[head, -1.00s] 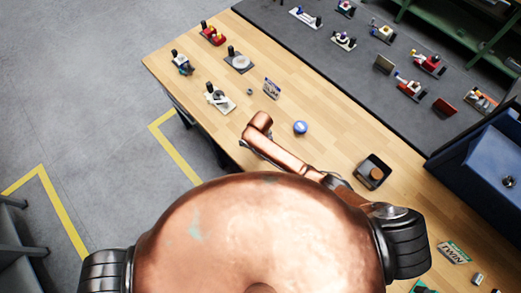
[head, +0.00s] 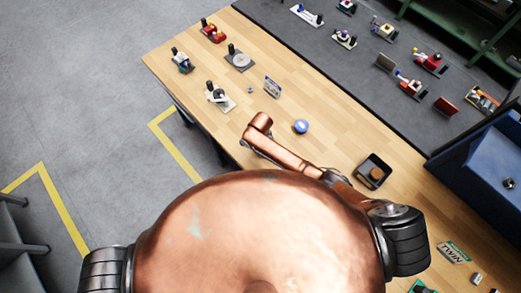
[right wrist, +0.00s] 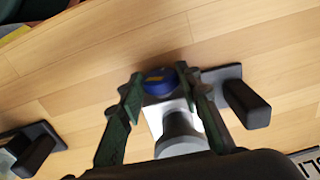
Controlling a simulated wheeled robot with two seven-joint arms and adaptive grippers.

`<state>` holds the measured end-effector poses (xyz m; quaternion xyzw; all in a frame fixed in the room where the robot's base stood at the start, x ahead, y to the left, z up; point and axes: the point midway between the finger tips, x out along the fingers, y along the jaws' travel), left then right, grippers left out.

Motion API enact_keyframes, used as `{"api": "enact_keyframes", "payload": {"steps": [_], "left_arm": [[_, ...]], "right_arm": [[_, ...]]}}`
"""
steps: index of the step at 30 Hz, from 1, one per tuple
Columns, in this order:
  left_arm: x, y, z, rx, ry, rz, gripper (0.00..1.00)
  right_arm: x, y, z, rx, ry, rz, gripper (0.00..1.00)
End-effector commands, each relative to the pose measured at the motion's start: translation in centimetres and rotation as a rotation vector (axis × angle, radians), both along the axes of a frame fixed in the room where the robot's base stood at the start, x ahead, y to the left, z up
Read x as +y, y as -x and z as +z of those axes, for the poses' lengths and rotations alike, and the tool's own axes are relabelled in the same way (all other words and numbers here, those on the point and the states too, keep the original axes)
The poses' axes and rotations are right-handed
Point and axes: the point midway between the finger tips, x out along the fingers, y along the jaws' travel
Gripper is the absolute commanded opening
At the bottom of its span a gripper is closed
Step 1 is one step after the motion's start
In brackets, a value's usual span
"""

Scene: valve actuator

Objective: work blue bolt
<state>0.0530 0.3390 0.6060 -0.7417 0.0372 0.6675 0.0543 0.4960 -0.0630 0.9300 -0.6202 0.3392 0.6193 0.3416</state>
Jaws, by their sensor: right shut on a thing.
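In the right wrist view, the blue bolt (right wrist: 158,81) shows as a round blue head between the green fingertips of my right gripper (right wrist: 160,78). The fingers are shut on it from both sides. Just below it in the picture are a white plate (right wrist: 155,118) and a grey round part (right wrist: 180,135). A black upright block (right wrist: 247,103) stands on a dark base to the right of the fingers. In the head view, my own body and arm cover much of the bench, and neither gripper can be made out there.
In the head view, several small valve devices stand on the wooden bench (head: 330,110), including a white-based one (head: 218,97). A blue round thing (head: 301,126) and a black tray (head: 374,171) lie nearer. A dark fixture (right wrist: 30,148) is at left in the wrist view.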

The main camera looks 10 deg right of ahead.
Motion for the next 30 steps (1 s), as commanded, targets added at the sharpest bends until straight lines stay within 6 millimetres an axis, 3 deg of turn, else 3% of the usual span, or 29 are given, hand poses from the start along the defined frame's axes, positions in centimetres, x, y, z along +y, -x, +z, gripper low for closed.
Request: {"api": "enact_keyframes", "payload": {"steps": [4, 14, 30], "left_arm": [[-0.04, -0.51, 0.08, -0.008, 0.001, 0.0, 0.58], [0.0, -0.19, 0.05, -0.003, 0.0, 0.001, 0.58], [0.07, 0.42, -0.03, 0.004, 0.0, 0.002, 0.58]], "right_arm": [[0.04, -0.09, 0.11, -0.002, 0.0, 0.001, 0.07], [-0.02, 0.2, 0.02, -0.046, -0.032, 0.0, 0.07], [-0.41, 0.84, -0.14, -0.362, -0.232, -0.003, 0.07]]}}
